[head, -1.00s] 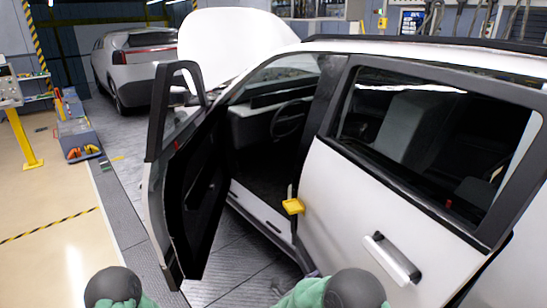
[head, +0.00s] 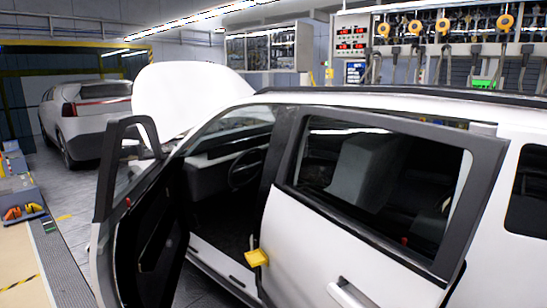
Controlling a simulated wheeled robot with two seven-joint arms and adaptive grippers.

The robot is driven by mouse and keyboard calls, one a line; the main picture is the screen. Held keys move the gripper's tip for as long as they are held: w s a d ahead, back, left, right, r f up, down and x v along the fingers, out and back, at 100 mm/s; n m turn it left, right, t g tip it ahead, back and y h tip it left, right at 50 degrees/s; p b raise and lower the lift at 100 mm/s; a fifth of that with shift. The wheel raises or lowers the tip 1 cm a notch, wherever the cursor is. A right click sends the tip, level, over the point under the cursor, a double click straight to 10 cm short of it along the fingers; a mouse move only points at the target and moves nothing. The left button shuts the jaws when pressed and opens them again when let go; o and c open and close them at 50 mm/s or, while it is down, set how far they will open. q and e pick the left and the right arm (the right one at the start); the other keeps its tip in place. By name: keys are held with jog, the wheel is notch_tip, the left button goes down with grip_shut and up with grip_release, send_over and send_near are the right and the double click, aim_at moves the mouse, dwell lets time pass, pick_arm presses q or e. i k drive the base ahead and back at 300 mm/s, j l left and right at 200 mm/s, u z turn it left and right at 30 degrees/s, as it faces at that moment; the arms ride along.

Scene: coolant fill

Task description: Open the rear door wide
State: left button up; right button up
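A yellow piece (head: 257,257) sits at the front edge of the rear door, by the door opening. Neither of my grippers is in view.
The raised white hood (head: 190,95) stands beyond the cabin. A second car (head: 90,115) is parked at the back left. A tool bench (head: 20,190) is at the left edge. Hose reels (head: 443,27) hang along the back wall.

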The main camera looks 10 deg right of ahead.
aim_at(312, 238)
jog(key=i+j+z, duration=0.2)
jog(key=i, duration=0.3)
jog(key=i+j+z, duration=0.2)
jog(key=i+j, duration=0.2)
jog(key=i, duration=0.05)
